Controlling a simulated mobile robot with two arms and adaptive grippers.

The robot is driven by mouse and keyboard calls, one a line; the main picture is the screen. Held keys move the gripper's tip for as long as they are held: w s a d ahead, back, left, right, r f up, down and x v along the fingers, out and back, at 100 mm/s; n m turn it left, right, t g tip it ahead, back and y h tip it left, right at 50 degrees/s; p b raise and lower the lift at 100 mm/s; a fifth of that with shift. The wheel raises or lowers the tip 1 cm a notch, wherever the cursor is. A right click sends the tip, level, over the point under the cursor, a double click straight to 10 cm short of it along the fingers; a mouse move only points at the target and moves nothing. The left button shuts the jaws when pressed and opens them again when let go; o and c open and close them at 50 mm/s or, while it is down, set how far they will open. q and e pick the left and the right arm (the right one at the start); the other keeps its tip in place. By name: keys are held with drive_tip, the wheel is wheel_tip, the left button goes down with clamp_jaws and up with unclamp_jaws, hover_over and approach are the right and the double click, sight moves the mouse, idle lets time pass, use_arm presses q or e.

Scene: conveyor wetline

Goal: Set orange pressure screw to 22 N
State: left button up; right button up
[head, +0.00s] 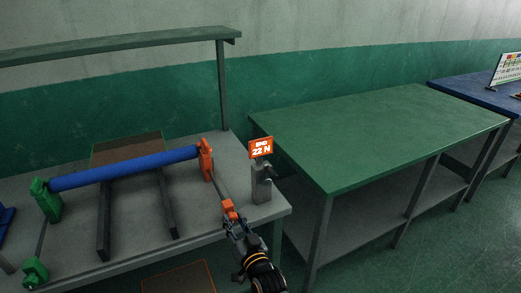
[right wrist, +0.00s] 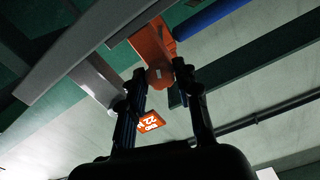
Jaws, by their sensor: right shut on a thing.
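The orange pressure screw (head: 229,208) sits at the front right of the grey bench, below the orange roller bracket (head: 206,160). My right gripper (head: 232,222) reaches it from the front and is shut on it. In the right wrist view the orange screw (right wrist: 154,52) lies at the tips of my right gripper (right wrist: 158,80), one finger on each side. An orange sign (head: 261,147) reading "22 N" stands on a grey post to the right; it also shows in the right wrist view (right wrist: 149,121). My left gripper is not in view.
A blue roller (head: 125,168) spans from a green bracket (head: 46,200) to the orange one. A green screw (head: 35,271) sits at the front left. A grey post (head: 261,183) stands close right of my gripper. A green table (head: 380,130) on the right is clear.

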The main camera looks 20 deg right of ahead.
drive_tip(key=shift+f, duration=0.1)
drive_tip(key=o, duration=0.8)
drive_tip(key=shift+c, duration=0.2)
drive_tip(key=shift+s+p, duration=0.45)
drive_tip(key=shift+s, duration=0.05)
drive_tip(key=s+p, duration=0.2)
drive_tip(key=s, duration=0.1)
drive_tip(key=shift+s+d+r, duration=0.1)
drive_tip(key=shift+s+r, duration=0.1)
drive_tip(key=shift+s, duration=0.05)
drive_tip(key=shift+s+f, duration=0.1)
drive_tip(key=shift+s, duration=0.7)
